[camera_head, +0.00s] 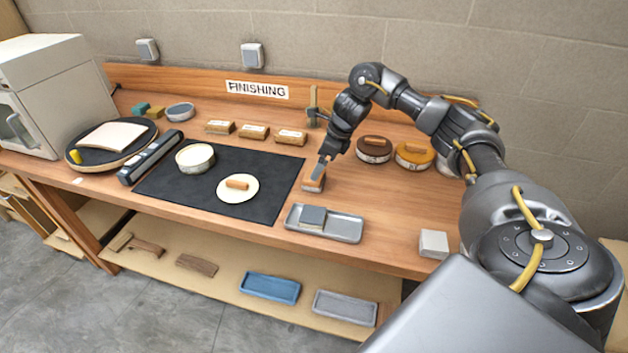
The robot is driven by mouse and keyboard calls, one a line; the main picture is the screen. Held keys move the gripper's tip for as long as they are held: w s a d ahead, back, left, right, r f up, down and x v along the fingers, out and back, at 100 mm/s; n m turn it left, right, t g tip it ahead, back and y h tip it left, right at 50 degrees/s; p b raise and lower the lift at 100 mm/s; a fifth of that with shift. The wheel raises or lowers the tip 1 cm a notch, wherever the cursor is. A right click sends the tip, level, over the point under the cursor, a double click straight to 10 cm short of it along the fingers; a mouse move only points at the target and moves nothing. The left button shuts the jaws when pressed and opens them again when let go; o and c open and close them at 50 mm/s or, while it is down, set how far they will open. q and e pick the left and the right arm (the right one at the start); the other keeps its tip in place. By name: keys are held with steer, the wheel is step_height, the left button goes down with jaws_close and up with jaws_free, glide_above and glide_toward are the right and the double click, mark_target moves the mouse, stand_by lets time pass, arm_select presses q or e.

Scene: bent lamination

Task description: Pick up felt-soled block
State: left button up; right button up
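A small brown wooden block with a paler lower edge (313,185) sits on the bench just right of the black mat. It looks like the felt-soled block, but its sole is too small to make out. My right gripper (319,170) reaches down from above with its fingers at the top of this block, partly covering it. Whether the fingers are closed on it cannot be told. The block appears to be resting on the bench. My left gripper is not in view.
A grey tray (345,229) holding a grey block (312,217) lies just in front. Labelled blocks (255,132) line the back.

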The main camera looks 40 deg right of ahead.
steer(key=shift+w+a+f, duration=0.1)
steer(key=shift+w+f, duration=0.25)
steer(key=shift+f, duration=0.15)
steer(key=shift+s+a+f+p, duration=0.15)
steer(key=shift+f+p, duration=0.05)
steer(key=shift+p, duration=0.15)
steer(key=p+x, duration=0.1)
steer(key=x, duration=0.2)
steer(key=shift+f+p, duration=0.3)
steer(key=shift+f, duration=0.05)
steer(key=shift+w+a+f, duration=0.1)
steer(key=shift+w+f, duration=0.15)
steer(key=shift+f, duration=0.25)
steer(key=c, duration=1.1)
steer(key=shift+r, duration=0.1)
